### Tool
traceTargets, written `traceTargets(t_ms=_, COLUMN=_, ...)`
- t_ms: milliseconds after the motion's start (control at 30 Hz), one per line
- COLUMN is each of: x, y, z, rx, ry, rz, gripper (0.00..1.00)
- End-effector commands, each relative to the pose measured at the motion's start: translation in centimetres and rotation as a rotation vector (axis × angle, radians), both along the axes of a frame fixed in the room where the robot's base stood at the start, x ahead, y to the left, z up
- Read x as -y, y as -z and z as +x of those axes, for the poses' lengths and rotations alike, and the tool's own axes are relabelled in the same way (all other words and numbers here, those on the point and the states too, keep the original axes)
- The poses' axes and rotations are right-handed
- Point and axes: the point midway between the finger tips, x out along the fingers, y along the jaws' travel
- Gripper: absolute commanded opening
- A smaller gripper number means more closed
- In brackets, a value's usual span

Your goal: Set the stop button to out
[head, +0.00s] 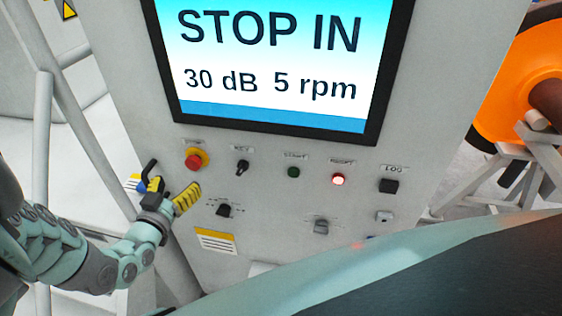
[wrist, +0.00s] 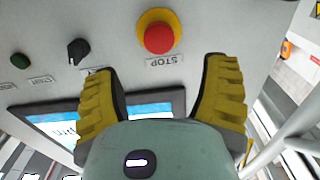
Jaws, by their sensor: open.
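The stop button (head: 194,160) is a red mushroom head on a yellow collar, below the left corner of the screen. In the wrist view the stop button (wrist: 159,38) sits above the STOP label (wrist: 164,61), which appears upside down. The screen (head: 285,55) reads "STOP IN", "30 dB" and "5 rpm". My gripper (head: 170,190) is just below and left of the button in the head view. Its yellow ribbed fingers are spread wide and empty in the wrist view (wrist: 163,85). The button lies beyond and between the fingertips, apart from them.
Right of the button are a key switch (head: 242,167), a green start button (head: 293,172), a lit red reset button (head: 338,179) and a black log button (head: 388,186). A grey frame post (head: 75,120) stands at left.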

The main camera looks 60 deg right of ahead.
Motion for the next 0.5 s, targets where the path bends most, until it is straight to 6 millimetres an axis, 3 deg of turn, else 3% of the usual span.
traceTargets(t_ms=33, x=1.3, y=0.4, z=0.0, rx=0.001, ry=0.013, rz=-0.001, gripper=0.73)
traceTargets(t_ms=500, x=4.7, y=0.0, z=1.6, rx=0.002, ry=0.007, rz=-0.003, gripper=0.73)
